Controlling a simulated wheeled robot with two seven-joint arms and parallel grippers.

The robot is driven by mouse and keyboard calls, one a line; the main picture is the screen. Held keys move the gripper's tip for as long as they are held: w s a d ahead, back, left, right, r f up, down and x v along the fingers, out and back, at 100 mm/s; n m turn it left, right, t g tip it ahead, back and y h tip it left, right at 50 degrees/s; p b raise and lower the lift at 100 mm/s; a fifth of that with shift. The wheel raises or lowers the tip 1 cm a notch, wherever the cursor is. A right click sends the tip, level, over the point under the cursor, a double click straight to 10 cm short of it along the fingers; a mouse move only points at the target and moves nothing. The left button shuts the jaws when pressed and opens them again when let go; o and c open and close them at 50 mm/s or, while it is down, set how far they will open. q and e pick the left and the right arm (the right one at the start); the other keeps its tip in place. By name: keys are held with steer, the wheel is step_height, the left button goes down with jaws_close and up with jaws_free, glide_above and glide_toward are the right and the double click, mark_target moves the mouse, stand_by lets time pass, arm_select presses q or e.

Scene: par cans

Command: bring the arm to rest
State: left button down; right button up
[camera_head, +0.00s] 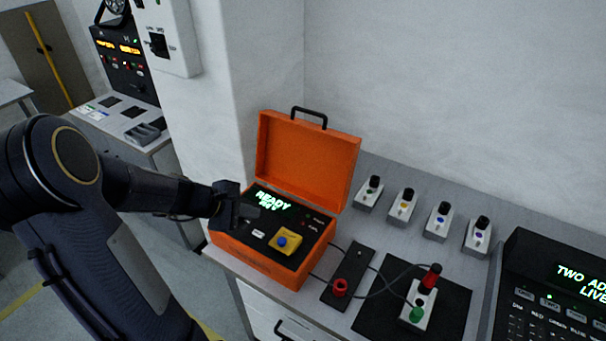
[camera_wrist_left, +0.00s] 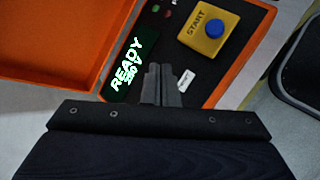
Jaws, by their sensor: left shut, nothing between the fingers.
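My left arm comes in from the left in the head view. Its gripper (camera_head: 247,211) is over the left part of an open orange case (camera_head: 262,262). In the left wrist view the gripper's fingers (camera_wrist_left: 161,84) are together with nothing between them, above the case's black panel. The panel has a lit green display (camera_head: 270,200) reading "READY" with a smaller line under it, partly behind the gripper in the head view. A yellow START box with a blue button (camera_head: 283,241) sits on the panel, apart from the fingers. My right gripper is not in view.
Several small grey units with black tops (camera_head: 405,205) stand in a row at the back of the bench (camera_head: 410,258). A red-topped unit (camera_head: 424,295) stands on a black mat, with cables to the case. A black console (camera_head: 560,285) is at right. A white pillar (camera_head: 205,120) rises behind the case.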

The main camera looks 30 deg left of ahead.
arm_select(q)
steer(key=s+d+r+m+g+h, duration=0.1)
steer(key=s+d+r+m, duration=0.3)
steer(key=d+m, duration=0.15)
steer(key=s+d+r+m+g, duration=0.1)
steer(key=s+d+r+m, duration=0.35)
steer(key=d, duration=0.25)
steer(key=s+d+m+y, duration=0.1)
steer(key=s+d+m, duration=0.2)
steer(key=s+m, duration=0.6)
steer(key=shift+s+d+r+y, duration=0.2)
steer(key=shift+s+d+y, duration=0.15)
steer(key=shift+s, duration=0.1)
